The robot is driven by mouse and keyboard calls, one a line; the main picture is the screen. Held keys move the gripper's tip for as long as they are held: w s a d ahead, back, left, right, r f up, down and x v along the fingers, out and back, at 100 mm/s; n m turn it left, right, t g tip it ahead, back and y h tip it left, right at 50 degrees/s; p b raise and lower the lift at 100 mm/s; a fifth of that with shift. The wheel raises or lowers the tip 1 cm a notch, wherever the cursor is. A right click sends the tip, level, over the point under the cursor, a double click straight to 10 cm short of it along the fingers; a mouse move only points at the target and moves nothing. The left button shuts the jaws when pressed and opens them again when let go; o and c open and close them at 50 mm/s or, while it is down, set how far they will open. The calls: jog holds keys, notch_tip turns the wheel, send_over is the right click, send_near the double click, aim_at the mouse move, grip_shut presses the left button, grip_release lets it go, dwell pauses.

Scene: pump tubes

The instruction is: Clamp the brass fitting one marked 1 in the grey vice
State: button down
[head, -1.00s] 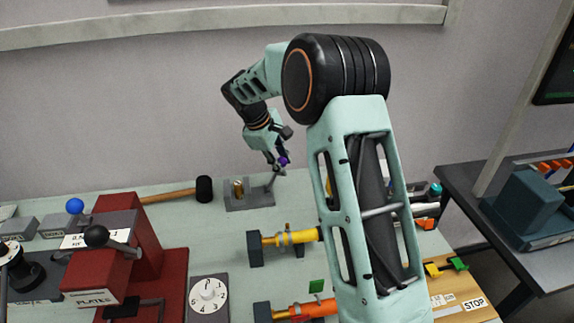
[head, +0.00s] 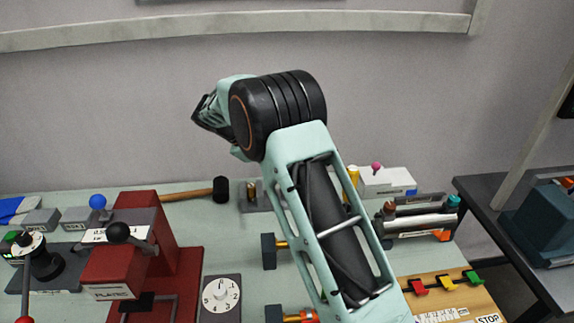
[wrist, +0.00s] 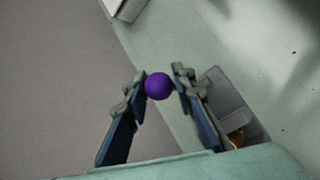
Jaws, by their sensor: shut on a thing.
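The grey vice (head: 247,208) stands at the back of the bench, partly hidden behind my arm in the head view. A brass fitting (head: 252,190) stands upright at it; its mark is too small to read. In the wrist view, the vice (wrist: 222,92) lies right of my fingers, with part of the brass fitting (wrist: 236,138) showing past the right finger. My gripper (wrist: 160,87) is shut on a purple ball knob (wrist: 158,86), held between the fingertips. The rod under the knob is hidden.
A mallet (head: 220,189) lies left of the vice. A red press (head: 150,240) stands at the left front. A white box with a pink knob (head: 376,167) and a cylinder rack (head: 420,222) are right of my arm. A numbered dial (head: 221,294) lies in front.

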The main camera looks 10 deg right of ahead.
jog(key=shift+w+a, duration=0.1)
jog(key=c, duration=1.6)
grip_release()
jog(key=v, duration=1.2)
